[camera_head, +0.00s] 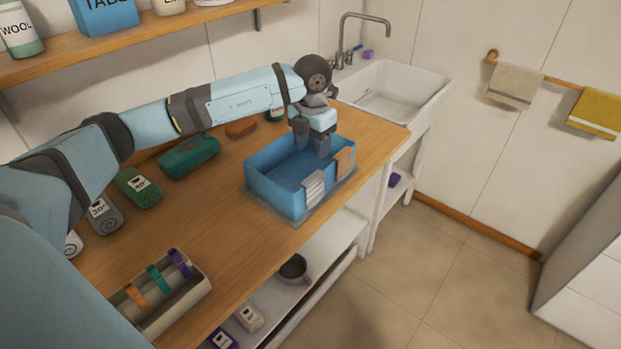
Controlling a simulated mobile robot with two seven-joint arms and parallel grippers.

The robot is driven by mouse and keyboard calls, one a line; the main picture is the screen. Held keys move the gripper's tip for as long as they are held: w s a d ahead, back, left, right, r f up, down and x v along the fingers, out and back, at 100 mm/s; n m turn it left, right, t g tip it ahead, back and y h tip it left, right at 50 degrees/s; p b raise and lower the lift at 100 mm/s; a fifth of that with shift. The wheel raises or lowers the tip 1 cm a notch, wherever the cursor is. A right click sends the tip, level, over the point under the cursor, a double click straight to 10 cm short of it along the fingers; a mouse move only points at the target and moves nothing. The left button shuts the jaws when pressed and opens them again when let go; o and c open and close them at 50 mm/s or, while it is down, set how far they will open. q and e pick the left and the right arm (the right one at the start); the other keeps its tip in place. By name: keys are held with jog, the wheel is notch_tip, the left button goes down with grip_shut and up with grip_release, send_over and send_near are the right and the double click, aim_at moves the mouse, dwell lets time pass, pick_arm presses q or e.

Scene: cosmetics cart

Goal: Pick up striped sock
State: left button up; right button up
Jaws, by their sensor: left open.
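A white and grey striped sock (313,187) hangs over the front rim of the blue bin (272,190) on the wooden counter. An orange-brown sock (345,162) hangs over the same bin's rim to its right. My left gripper (312,146) is open and points down over the back of the bin. It is behind and above the striped sock, apart from it, with nothing seen between its fingers. The part of the striped sock inside the bin is hard to make out. My right gripper is not in view.
A green folded cloth (189,157), a brown item (240,128) and rolled items with labels (138,188) lie on the counter left of the bin. A divided tray (165,295) is at the front left. A white sink (395,92) stands behind right. Bare counter lies left of the bin.

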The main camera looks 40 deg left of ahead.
aim_at(312, 177)
pick_arm(q)
notch_tip(312, 177, down, 8)
jog(key=shift+s+d+r+p, duration=0.1)
jog(key=shift+s+r+p, duration=0.05)
jog(key=shift+p, duration=0.35)
jog(key=shift+d+f+p, duration=0.1)
jog(key=shift+f+p, duration=0.6)
jog(key=shift+f, duration=2.2)
jog(key=c, duration=1)
